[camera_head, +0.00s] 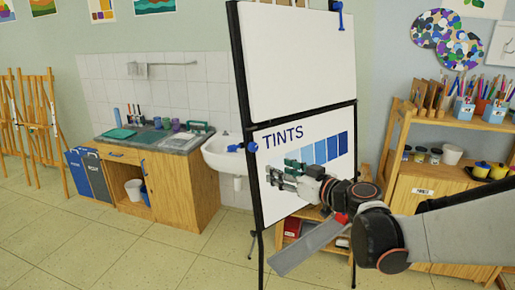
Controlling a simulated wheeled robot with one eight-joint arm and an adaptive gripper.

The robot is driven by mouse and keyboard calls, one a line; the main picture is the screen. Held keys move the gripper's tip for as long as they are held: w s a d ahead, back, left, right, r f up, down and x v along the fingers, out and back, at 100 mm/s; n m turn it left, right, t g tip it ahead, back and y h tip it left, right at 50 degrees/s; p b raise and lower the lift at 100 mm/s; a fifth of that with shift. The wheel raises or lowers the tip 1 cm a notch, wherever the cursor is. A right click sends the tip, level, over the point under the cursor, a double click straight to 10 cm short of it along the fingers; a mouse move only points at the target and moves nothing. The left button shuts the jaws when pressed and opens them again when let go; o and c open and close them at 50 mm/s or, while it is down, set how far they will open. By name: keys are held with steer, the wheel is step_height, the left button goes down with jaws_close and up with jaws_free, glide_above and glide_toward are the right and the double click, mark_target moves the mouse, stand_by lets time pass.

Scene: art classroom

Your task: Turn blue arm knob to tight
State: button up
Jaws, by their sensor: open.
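A blue knob (250,147) with a short blue arm sticks out at the left edge of the black board frame (242,90), about mid-height. My gripper (278,171) is open and empty, in front of the lower panel (330,125) marked TINTS. In the picture it is just below and right of the left knob, apart from it. The depth gap between them is hard to tell.
A white sink (225,158) and a wooden counter (165,195) stand behind to the left. A shelf (430,190) with pots and pencils stands to the right, partly behind my arm. The tiled floor at front left is clear.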

mark_target(255, 148)
steer(key=shift+t+y, duration=0.4)
steer(key=shift+t, duration=0.3)
steer(key=x, duration=0.5)
steer(key=w+d+b+x, duration=0.1)
steer(key=x, duration=0.4)
steer(key=d+b+x, duration=0.1)
steer(key=x, duration=0.5)
steer(key=shift+w+r, duration=0.1)
steer(key=shift+w, duration=0.35)
steer(key=c, duration=1.1)
